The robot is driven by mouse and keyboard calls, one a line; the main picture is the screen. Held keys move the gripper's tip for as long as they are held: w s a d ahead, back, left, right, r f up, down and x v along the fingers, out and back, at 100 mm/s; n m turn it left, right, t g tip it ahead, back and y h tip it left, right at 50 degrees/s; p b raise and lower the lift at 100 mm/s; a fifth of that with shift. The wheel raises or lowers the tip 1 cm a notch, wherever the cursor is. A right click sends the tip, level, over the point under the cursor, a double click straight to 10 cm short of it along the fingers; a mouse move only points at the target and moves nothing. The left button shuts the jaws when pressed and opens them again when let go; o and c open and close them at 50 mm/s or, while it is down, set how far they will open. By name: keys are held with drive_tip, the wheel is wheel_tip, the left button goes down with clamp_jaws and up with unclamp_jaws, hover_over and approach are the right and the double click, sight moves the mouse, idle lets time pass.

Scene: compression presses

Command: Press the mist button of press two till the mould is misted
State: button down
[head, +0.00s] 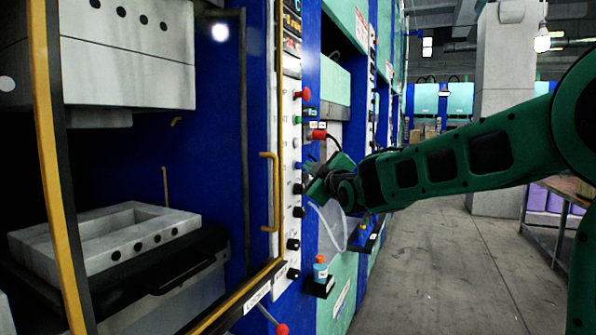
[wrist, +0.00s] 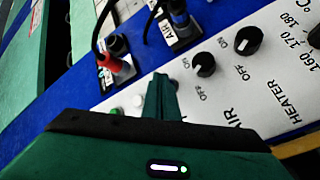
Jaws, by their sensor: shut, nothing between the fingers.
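The press nearest me has a white control panel (head: 286,150) with a column of buttons and knobs. A red button (head: 302,95), a green one (head: 297,119) and a blue one (head: 298,166) show there; I cannot read a mist label or a press number. My gripper (head: 303,188) is at the panel's right edge, below the blue button. In the wrist view its shut, empty fingers (wrist: 160,97) reach over the panel beside a pale button (wrist: 137,101); contact cannot be told. The grey lower mould block (head: 95,245) sits in the open press; no mist shows on it.
Black knobs (wrist: 204,64) marked ON and OFF sit beside the fingers, near AIR and HEATER lettering. Cable plugs (wrist: 112,62) stick out from the blue frame. A yellow handle (head: 270,190) stands left of the panel. A small bottle (head: 320,268) stands below. The aisle floor (head: 440,265) is clear.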

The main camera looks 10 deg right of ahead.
drive_tip(key=shift+s+d, duration=0.25)
drive_tip(key=shift+d, duration=0.1)
drive_tip(key=s+d, duration=0.1)
drive_tip(key=d, duration=0.1)
drive_tip(key=s+d, duration=0.2)
idle(0.6)
idle(0.4)
